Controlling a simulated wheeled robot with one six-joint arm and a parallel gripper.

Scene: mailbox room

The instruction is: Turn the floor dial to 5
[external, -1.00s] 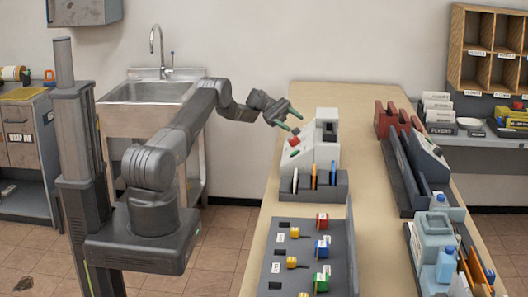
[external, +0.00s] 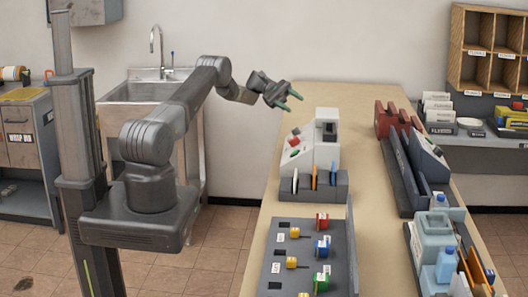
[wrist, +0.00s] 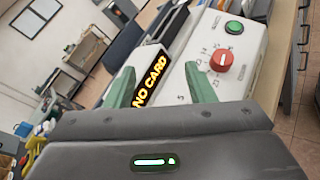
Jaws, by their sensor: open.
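The floor dial (wrist: 221,60) is a red knob with a white pointer mark on a pale sloped panel, with small numbers around it; the reading is too small to tell. In the external view the red dial (external: 294,142) sits on the grey-white machine (external: 325,150) on the table. My gripper (external: 291,101) is open and empty, above the panel and apart from the dial. In the wrist view its green fingers (wrist: 160,85) are spread, with the dial off to the right of the right finger.
A green button (wrist: 234,27) sits beside the dial. A lit display (wrist: 150,78) reads "NO CARD". A slotted card holder (external: 330,186) stands in front of the machine. A grey rack (external: 270,262) with coloured tagged pieces lies nearer. The table (external: 350,115) is bare behind the machine.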

